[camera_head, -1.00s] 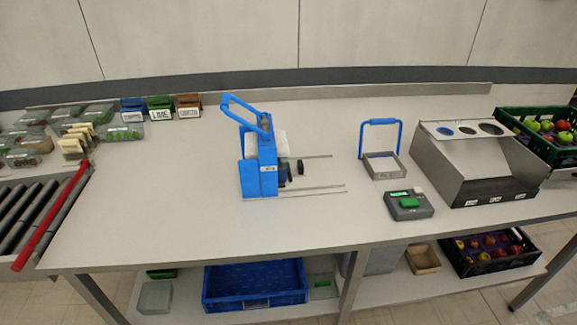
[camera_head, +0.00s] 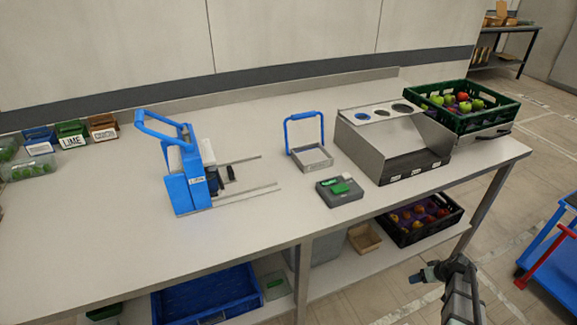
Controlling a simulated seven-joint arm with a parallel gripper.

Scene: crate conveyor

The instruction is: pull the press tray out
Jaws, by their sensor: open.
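A blue press (camera_head: 187,178) with a tall slanted blue handle stands on the left half of the bench. Thin metal rails (camera_head: 245,194) reach out from it to the right, with small dark parts between them near the press body. No tray can be made out clearly on the rails. A separate small grey metal tray (camera_head: 318,164) with an upright blue handle sits on the bench right of the rails. My gripper (camera_head: 416,276) is at the lower right, in front of the bench, open and far from both. Its fingers look small and dark.
A grey device with a green top (camera_head: 340,190), a metal chute box (camera_head: 387,146) and a green apple crate (camera_head: 465,121) stand to the right. Labelled bins (camera_head: 72,134) are at the back left. A lower shelf holds crates. Blue carts (camera_head: 550,240) stand at the far right.

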